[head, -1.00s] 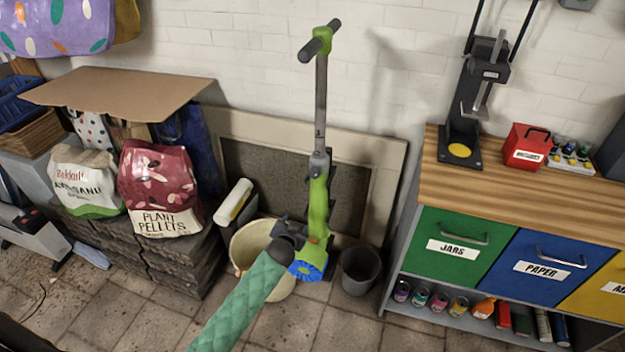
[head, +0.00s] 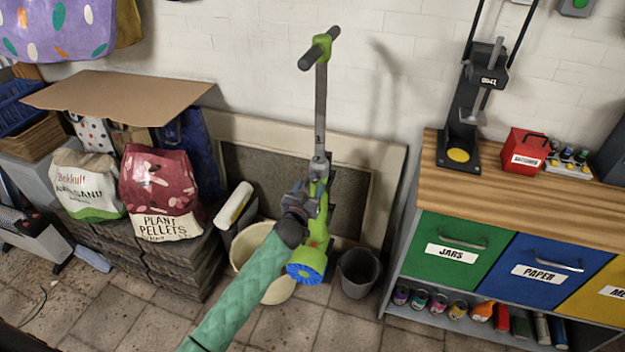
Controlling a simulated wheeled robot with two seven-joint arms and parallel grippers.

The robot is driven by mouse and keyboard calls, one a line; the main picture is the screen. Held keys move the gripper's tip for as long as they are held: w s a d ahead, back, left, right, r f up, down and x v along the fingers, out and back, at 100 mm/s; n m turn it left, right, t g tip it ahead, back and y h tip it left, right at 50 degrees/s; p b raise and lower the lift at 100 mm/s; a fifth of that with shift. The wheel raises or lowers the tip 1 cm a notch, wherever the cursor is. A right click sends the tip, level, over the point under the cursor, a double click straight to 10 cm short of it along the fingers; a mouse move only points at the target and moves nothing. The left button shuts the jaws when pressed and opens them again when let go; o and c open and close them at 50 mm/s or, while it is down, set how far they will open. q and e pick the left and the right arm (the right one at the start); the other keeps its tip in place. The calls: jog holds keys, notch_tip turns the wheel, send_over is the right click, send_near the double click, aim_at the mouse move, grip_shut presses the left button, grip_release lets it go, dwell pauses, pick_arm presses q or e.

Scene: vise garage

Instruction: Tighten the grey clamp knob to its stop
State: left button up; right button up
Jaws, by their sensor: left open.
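A green kick scooter (head: 318,222) stands upright against a framed panel, with its blue wheel (head: 306,268) low down and its dark handlebar (head: 320,48) at the top. A grey clamp (head: 319,166) sits where the grey stem meets the green body. Its knob is too small to tell apart from the clamp. My left gripper (head: 312,192), on a green padded arm from below, is open just below the clamp, in front of the green body. Whether it touches the scooter I cannot tell. My right gripper is not in view.
A cream bucket (head: 247,240) and a dark grey bucket (head: 359,272) stand beside the scooter's lower end. Bags, including a plant pellets bag (head: 160,195), sit on stacked slabs at left. A workbench (head: 430,170) with labelled drawers stands at right.

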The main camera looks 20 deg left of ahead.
aim_at(313, 180)
pick_arm(q)
jog(key=shift+w+p, duration=0.35)
jog(key=shift+w, duration=1.3)
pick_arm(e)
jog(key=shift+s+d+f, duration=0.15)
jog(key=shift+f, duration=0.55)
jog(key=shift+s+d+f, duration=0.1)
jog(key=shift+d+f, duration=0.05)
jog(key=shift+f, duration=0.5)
pick_arm(q)
jog(key=shift+c, duration=0.3)
jog(key=c, duration=0.9)
